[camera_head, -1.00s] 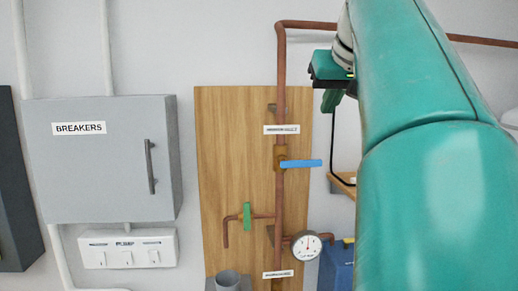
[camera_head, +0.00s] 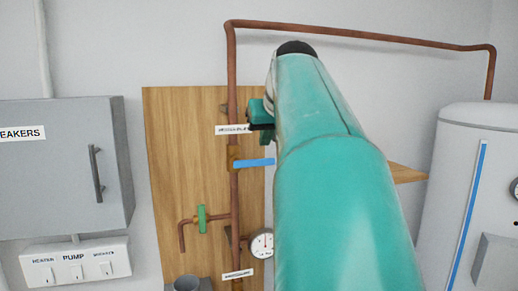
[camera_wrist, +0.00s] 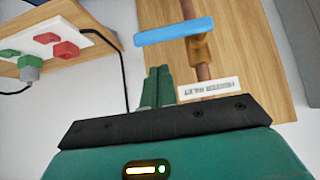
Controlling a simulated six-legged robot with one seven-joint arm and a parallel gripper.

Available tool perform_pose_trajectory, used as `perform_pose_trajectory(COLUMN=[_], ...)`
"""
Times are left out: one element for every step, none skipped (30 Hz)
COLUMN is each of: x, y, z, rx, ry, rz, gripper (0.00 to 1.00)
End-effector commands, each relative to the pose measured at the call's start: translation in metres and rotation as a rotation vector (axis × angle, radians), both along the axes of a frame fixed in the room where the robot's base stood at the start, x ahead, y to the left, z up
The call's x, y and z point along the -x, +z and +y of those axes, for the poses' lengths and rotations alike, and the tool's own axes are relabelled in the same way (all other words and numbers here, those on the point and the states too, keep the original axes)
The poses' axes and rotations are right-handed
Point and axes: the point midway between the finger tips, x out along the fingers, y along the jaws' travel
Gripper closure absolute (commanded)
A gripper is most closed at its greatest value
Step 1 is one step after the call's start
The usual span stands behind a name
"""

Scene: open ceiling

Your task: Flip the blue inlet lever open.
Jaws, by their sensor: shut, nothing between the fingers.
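The blue inlet lever (camera_head: 254,163) sticks out sideways to the right from a brass valve (camera_head: 234,157) on the vertical copper pipe (camera_head: 234,205). In the wrist view, which looks upside down, the blue lever (camera_wrist: 173,32) lies across the picture, attached to the brass valve (camera_wrist: 201,46). My gripper (camera_wrist: 158,70) has its two green fingers together and empty, pointing toward the lever, with a visible gap in the picture. In the head view my gripper (camera_head: 264,138) is just above the lever, partly hidden by my arm.
A green-handled tap (camera_head: 202,219) and a gauge (camera_head: 262,244) sit lower on the wooden board (camera_head: 175,130). A grey breaker box (camera_head: 60,170) is at left, a white tank (camera_head: 480,150) at right.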

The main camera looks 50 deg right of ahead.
Motion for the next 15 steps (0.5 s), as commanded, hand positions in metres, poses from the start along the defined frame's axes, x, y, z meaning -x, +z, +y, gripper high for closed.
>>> perform_pose_trajectory(x=[0.002,0.002,0.002,0.002,0.002,0.001,0.001,0.001,0.001,0.001,0.001,0.001,0.001,0.001,0.001], y=[-0.007,-0.01,-0.015,-0.018,-0.02,-0.023,-0.025,-0.026,-0.027,-0.028,-0.028,-0.028,-0.028,-0.028,-0.028], z=[0.001,0.001,0.001,0.001,0.001,0.001,0.001,0.001,0.001,0.001,0.001,0.001,0.001,0.001,0.001], rx=[0.0,0.001,0.002,0.001,0.002,0.002,0.002,0.002,0.002,0.002,0.002,0.002,0.002,0.002,0.002], ry=[-0.001,-0.002,-0.001,-0.001,0.0,0.0,0.0,0.0,0.0,0.0,0.0,0.0,0.0,0.0,0.0], rz=[0.0,-0.001,0.0,-0.001,0.0,-0.001,-0.001,0.0,0.0,-0.001,-0.001,-0.001,-0.001,-0.001,-0.001], gripper=[1.0,1.0,1.0,1.0,1.0,1.0,1.0,1.0,1.0,1.0,1.0,1.0,1.0,1.0,1.0])
